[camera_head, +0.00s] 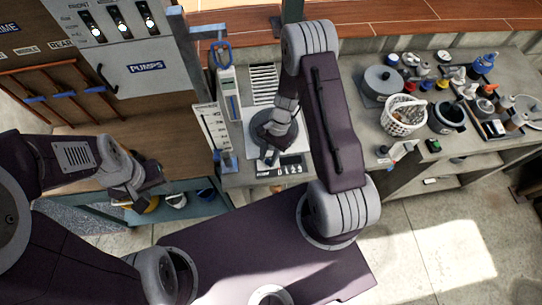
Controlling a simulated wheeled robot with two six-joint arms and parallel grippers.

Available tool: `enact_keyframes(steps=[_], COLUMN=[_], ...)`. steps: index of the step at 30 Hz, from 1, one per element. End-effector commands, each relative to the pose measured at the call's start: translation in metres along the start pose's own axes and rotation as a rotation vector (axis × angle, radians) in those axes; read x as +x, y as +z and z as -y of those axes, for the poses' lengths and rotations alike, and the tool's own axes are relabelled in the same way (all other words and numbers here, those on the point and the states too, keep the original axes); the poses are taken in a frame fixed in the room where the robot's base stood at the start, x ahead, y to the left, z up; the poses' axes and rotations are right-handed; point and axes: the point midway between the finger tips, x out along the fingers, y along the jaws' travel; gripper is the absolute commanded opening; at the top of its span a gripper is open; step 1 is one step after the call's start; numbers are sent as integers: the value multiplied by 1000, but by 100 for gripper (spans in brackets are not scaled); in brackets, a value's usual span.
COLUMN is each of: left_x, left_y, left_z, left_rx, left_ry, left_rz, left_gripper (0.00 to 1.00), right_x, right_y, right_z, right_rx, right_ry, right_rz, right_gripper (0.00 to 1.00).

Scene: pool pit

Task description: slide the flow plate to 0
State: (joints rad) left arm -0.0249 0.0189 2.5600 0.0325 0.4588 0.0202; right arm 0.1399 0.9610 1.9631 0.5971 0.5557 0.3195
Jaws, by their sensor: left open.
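A narrow white upright plate with dark scale marks (213,128) stands left of the centre, with blue pieces at its lower end. Beside it is a white gauge with a blue loop handle (229,92). I cannot tell for sure which of these is the flow plate, and the marks are too small to read. My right gripper (269,152) points down over the grey counter, right of the scale plate and apart from it; its fingers are too unclear to judge. My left gripper (152,188) is open and empty at the left, in front of the wooden panel.
A PUMPS cabinet (150,68) with several switches hangs at upper left. A small label with digits (281,171) lies at the counter's front edge. The right counter is crowded with a white basket (403,116), a grey pot (382,82) and bottles. The floor at lower right is clear.

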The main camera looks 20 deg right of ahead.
Motion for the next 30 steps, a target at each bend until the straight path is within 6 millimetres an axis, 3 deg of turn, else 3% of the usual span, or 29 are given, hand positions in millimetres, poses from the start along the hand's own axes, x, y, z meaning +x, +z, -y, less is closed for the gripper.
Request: enact_keyframes(steps=[11, 21, 25, 30], left_x=[1, 10, 12, 11], left_y=[0, 1, 1, 1], left_z=[0, 0, 0, 0], left_rx=[0, 0, 0, 0], left_ry=[0, 0, 0, 0], left_rz=[0, 0, 0, 0], left_gripper=[48, 48, 48, 48], right_x=[-4, -72, -86, -91], right_y=[-1, -1, 0, 1], right_z=[0, 2, 2, 1], right_rx=[-1, -1, -1, -1], right_ry=[-1, -2, 0, 3], right_rz=[-2, -5, -3, -2], right_gripper=[41, 41, 41, 41])
